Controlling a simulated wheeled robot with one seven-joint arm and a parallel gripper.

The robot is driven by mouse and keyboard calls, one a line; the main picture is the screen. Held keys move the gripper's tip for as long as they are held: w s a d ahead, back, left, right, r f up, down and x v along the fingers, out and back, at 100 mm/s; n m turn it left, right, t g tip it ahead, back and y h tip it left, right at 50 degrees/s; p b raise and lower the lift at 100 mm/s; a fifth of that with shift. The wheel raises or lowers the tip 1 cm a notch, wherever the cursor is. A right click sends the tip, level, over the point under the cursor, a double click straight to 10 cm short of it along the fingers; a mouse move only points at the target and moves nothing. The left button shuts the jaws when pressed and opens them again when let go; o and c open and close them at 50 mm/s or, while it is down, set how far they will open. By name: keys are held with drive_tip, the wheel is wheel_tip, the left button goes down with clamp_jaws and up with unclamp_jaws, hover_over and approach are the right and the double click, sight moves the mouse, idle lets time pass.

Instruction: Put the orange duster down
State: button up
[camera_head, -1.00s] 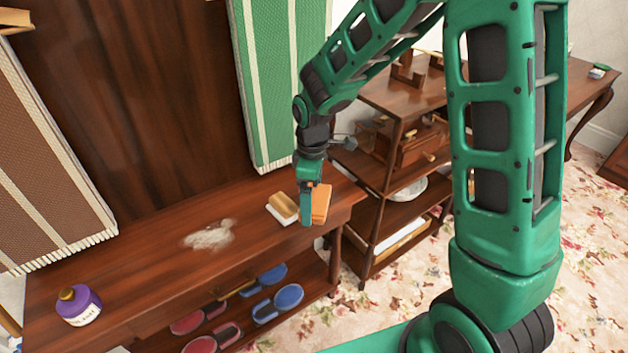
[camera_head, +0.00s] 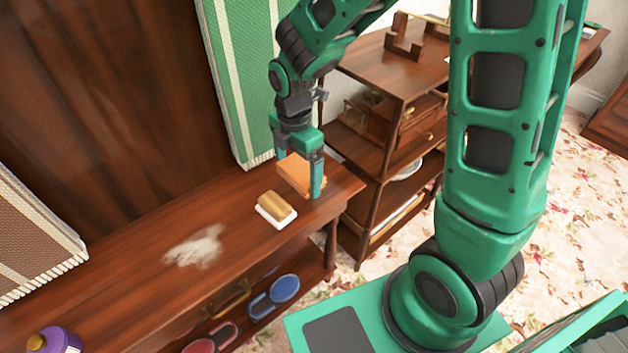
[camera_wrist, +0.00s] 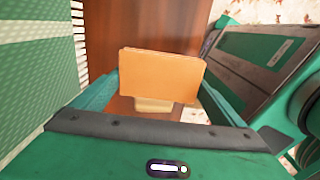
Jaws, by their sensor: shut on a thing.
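The orange duster (camera_head: 294,172) is held between the fingers of my gripper (camera_head: 299,178), near the right end of the wooden table (camera_head: 130,272). In the wrist view the duster (camera_wrist: 160,75) fills the space between both fingers. My gripper is shut on it. I cannot tell whether the duster's underside touches the tabletop. A tan-topped brush with a white base (camera_head: 276,210) sits on the table just to the left of the duster. It is partly hidden behind the duster in the wrist view.
A pale powder patch (camera_head: 196,246) lies mid-table. A wooden shelf unit (camera_head: 385,75) stands close on the right, and a green hanging panel (camera_head: 236,80) is behind.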

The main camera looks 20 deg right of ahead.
drive_tip(key=d+f, duration=0.2)
drive_tip(key=d, duration=0.1)
drive_tip(key=w+d+f, duration=0.1)
drive_tip(key=d, duration=0.1)
drive_tip(key=shift+w+f, duration=0.1)
drive_tip(key=shift+f, duration=2)
drive_tip(key=shift+f, duration=0.3)
drive_tip(key=o, duration=1)
drive_tip(key=shift+o, duration=0.5)
drive_tip(key=shift+s+f, duration=0.1)
drive_tip(key=shift+s, duration=0.15)
